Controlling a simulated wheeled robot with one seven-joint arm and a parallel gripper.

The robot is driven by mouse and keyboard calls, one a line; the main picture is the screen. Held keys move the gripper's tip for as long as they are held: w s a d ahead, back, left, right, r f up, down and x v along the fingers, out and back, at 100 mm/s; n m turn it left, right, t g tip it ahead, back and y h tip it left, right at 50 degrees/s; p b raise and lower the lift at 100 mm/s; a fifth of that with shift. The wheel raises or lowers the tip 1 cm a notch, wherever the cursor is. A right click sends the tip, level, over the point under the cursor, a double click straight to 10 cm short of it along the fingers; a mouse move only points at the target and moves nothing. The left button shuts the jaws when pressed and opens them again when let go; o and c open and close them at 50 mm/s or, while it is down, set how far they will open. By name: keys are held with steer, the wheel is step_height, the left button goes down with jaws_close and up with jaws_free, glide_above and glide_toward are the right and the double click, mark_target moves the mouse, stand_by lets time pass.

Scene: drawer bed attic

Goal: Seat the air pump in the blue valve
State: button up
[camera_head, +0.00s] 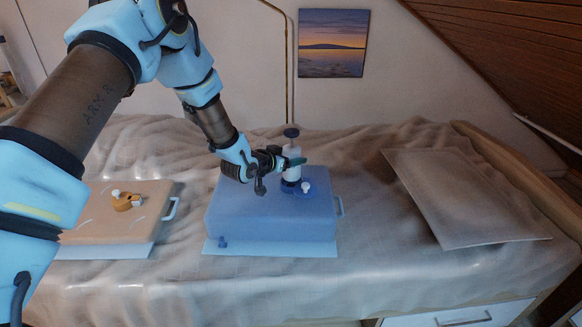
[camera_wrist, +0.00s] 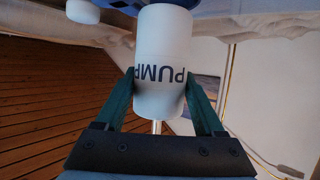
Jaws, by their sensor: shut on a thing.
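The air pump (camera_head: 291,164) is a white cylinder with a dark blue knob on top. It stands about upright over the blue valve (camera_head: 293,186) on top of the blue case-like block (camera_head: 270,215). My gripper (camera_head: 294,162) is shut on the pump from the left side. In the wrist view the white pump body (camera_wrist: 163,50), lettered "PUMP", sits between the two green fingers of my gripper (camera_wrist: 161,85). The pump's lower end meets the dark blue valve ring (camera_wrist: 205,7) at the top edge of that view. How deep it sits in the ring I cannot tell.
A white cap (camera_head: 306,187) lies beside the valve. A flat grey panel (camera_head: 455,195) lies on the right. The sloping wooden ceiling (camera_head: 520,60) closes in at upper right.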

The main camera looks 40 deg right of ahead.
steer(key=shift+f+p, duration=0.3)
steer(key=shift+f, duration=1.45)
steer(key=o, duration=1.5)
steer(key=b+v, duration=0.2)
steer(key=v, duration=1)
steer(key=shift+r, duration=0.1)
